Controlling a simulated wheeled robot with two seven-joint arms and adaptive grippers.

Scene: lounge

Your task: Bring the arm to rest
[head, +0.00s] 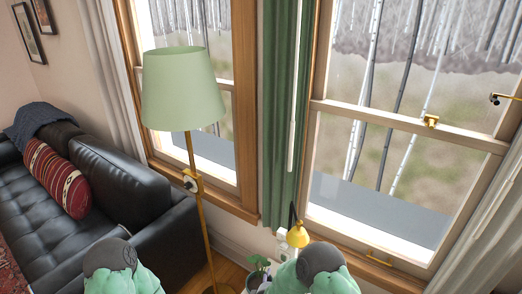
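Two mint-green and dark grey rounded parts, which look like my own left arm (122,270) and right arm (318,270), show at the bottom edge in the head view. The left one is in front of the sofa's near end. The right one is below the window on the right. Neither gripper shows, so their fingers and anything in them are hidden from this view.
A floor lamp with a green shade (183,90) and thin brass pole stands close ahead. A black leather sofa (120,175) with a red striped cushion (56,178) is at left. A small yellow object (298,236) and a potted plant (257,276) are near my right arm.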

